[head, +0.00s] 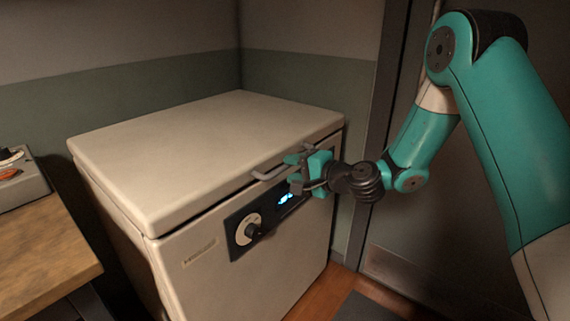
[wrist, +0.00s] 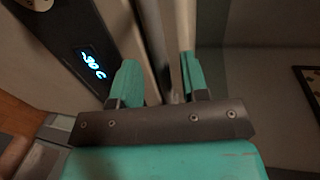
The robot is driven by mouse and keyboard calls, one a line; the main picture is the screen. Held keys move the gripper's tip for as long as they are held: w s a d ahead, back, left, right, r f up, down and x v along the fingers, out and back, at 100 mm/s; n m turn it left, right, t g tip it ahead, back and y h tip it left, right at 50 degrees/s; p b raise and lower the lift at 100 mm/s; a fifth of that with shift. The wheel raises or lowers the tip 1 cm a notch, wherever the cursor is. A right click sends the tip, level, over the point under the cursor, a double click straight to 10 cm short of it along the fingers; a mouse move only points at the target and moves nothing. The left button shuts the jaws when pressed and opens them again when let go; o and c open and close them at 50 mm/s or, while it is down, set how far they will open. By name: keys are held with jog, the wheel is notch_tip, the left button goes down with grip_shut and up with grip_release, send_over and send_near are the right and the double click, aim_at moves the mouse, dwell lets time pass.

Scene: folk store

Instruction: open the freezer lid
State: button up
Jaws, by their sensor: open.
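The white chest freezer (head: 200,270) stands against the walls in the head view. Its flat lid (head: 205,140) lies down over the body, with a thin dark seam under its front edge. A grey bar handle (head: 268,174) sticks out from the lid's front edge. My gripper (head: 297,172) is at the right end of the handle, its teal fingers apart. In the wrist view my gripper (wrist: 158,66) is open, and a pale bar (wrist: 185,28) runs down by the right finger. I cannot tell whether the fingers touch the handle; their far tips are partly hidden.
A dark control panel (head: 265,219) with a knob and blue display is below the handle, close to my gripper. A wooden table (head: 45,245) with a grey device (head: 20,182) stands at the left.

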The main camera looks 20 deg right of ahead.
aim_at(287, 166)
jog(key=shift+x, duration=1.65)
grip_shut()
jog(key=shift+r, duration=0.15)
